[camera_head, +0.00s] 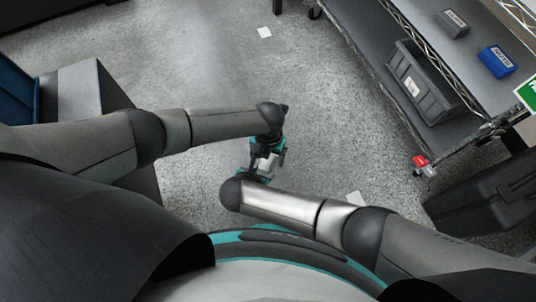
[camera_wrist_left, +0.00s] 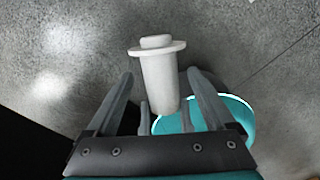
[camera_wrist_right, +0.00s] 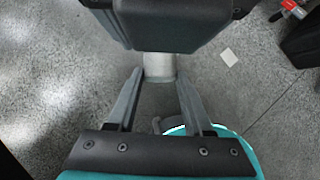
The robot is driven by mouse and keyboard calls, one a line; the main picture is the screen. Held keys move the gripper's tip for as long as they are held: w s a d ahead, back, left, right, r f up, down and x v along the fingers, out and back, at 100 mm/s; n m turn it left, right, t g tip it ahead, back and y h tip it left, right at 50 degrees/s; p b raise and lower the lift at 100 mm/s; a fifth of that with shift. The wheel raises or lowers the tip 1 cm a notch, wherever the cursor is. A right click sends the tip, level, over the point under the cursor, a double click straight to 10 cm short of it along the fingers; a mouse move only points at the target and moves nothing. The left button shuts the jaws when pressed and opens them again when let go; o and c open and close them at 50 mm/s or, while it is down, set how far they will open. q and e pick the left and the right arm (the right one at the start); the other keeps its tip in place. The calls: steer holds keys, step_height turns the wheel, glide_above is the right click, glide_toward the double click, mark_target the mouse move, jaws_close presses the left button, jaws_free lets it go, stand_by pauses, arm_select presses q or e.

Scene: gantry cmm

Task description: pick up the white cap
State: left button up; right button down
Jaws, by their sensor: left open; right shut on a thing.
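The white cap (camera_wrist_left: 160,85) is a pale cylinder with a wide flange and a small knob on top, seen in the left wrist view. My right gripper (camera_wrist_right: 160,78) is shut on its body; the right wrist view shows a short part of the cap (camera_wrist_right: 159,65), its upper part hidden behind my left gripper. My left gripper (camera_wrist_left: 160,78) is open, its fingers on either side of the cap with gaps showing. In the head view the cap (camera_head: 265,163) is a small pale patch between the two grippers, partly hidden.
A wire shelf cart (camera_head: 385,75) stands at the right with a grey bin (camera_head: 425,85), a blue box (camera_head: 497,61) and a grey box (camera_head: 451,23). A black case (camera_head: 480,200) lies at lower right. A grey cabinet (camera_head: 85,90) stands at left. The floor between is clear.

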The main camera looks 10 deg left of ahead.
arm_select(q)
steer(key=shift+f, duration=0.2)
steer(key=shift+a, duration=0.1)
jaws_close()
steer(key=shift+a, duration=0.1)
arm_select(e)
steer(key=shift+r, duration=0.6)
arm_select(q)
steer(key=shift+a, duration=0.15)
arm_select(e)
steer(key=shift+r, duration=0.15)
arm_select(q)
steer(key=shift+d, duration=0.35)
arm_select(e)
steer(key=v, duration=1.1)
steer(key=shift+s+r, duration=0.25)
steer(key=shift+s, duration=0.05)
steer(key=shift+f, duration=0.1)
